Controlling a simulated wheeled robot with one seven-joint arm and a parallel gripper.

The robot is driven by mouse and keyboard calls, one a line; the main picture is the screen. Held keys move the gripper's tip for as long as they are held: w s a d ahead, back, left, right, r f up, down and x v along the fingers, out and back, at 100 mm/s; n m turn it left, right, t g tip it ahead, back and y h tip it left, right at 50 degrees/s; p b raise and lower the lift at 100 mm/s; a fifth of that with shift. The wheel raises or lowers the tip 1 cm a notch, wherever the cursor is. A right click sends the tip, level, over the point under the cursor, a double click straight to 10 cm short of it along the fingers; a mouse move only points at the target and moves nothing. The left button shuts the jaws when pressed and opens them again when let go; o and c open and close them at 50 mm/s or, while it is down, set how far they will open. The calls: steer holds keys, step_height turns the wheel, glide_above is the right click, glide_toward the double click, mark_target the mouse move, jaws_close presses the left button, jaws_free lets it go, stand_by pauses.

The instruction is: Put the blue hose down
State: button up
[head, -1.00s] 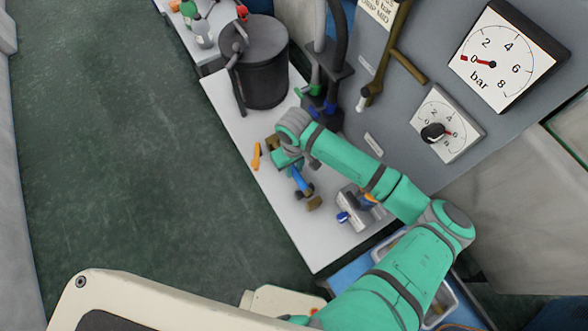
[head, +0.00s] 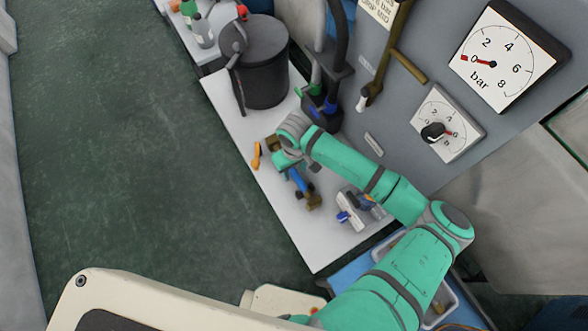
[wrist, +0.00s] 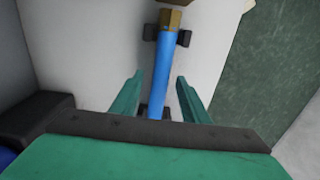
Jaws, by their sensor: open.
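The blue hose (head: 297,179) lies on the white worktop (head: 322,244), with a brass end fitting (head: 313,201). In the wrist view the blue hose (wrist: 162,75) runs straight away between my fingers, its brass fitting (wrist: 170,19) at the far end. Dark supports flank it near the fitting and farther down. My gripper (wrist: 157,85) is open, with one finger on each side of the hose and a gap on both sides. In the head view my gripper (head: 287,162) is over the hose's upper end, which it partly hides.
A dark grey pot (head: 262,65) stands behind on the worktop. An orange piece (head: 256,155) lies near the left edge. A gauge panel (head: 400,75) rises along the right side.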

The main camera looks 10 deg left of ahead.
mark_target(295, 171)
step_height(295, 171, up, 12)
stand_by(0.5)
stand_by(0.5)
